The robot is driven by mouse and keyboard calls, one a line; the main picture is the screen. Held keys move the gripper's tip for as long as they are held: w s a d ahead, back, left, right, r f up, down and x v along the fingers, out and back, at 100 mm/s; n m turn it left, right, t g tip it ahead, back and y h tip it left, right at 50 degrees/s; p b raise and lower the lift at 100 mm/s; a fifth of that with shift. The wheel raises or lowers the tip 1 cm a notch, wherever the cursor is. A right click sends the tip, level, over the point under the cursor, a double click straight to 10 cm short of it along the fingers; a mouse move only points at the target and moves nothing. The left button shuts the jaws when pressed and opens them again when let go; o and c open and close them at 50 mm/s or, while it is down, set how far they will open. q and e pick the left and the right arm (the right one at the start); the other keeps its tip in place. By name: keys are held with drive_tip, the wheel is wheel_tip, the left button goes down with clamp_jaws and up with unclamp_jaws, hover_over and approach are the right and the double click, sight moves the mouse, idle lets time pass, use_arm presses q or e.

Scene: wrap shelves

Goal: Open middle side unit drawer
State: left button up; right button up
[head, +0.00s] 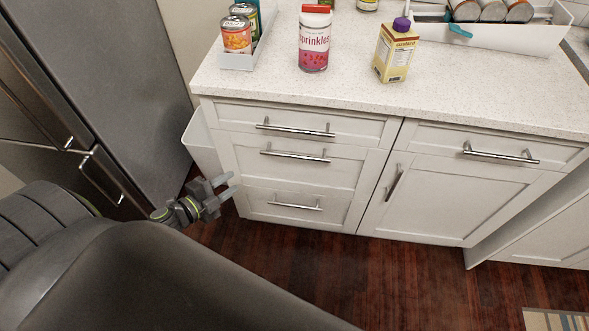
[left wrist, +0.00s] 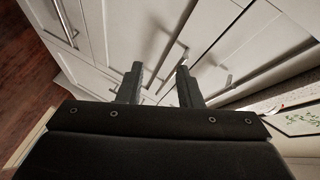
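The white side unit has a stack of three drawers, all shut. The middle drawer (head: 290,172) has a horizontal metal bar handle (head: 295,155), between the top drawer (head: 350,127) and the bottom drawer (head: 285,217). My left gripper (head: 234,183) is left of the drawer stack, lower than the middle handle and apart from it. In the left wrist view its two fingers (left wrist: 160,80) are spread with nothing between them. Several bar handles show beyond the fingers there; I cannot tell for sure which is the middle one. My right gripper is not in view.
A speckled counter (head: 270,85) above holds a sprinkles jar (head: 314,42), a carton (head: 395,52) and cans in a tray (head: 236,60). A white bin (head: 203,142) stands left of the drawers, beside a grey fridge (head: 120,75). The wooden floor (head: 290,255) in front is clear.

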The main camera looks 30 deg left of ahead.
use_arm(q)
drive_tip(key=d+r+m+h+b, duration=0.2)
drive_tip(key=d+r+m+h, duration=0.2)
drive_tip(key=m, duration=0.1)
drive_tip(key=p, duration=0.2)
approach(294, 156)
drive_tip(key=shift+m, duration=0.3)
drive_tip(key=x, duration=1)
drive_tip(key=shift+f, duration=0.25)
drive_tip(key=shift+w, duration=0.1)
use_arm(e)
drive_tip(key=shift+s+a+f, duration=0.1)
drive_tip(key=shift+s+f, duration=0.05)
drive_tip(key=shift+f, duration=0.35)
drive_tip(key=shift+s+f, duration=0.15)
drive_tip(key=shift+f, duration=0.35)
use_arm(q)
drive_tip(key=shift+c, duration=0.3)
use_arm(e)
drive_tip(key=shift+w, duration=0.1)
use_arm(q)
clamp_jaws()
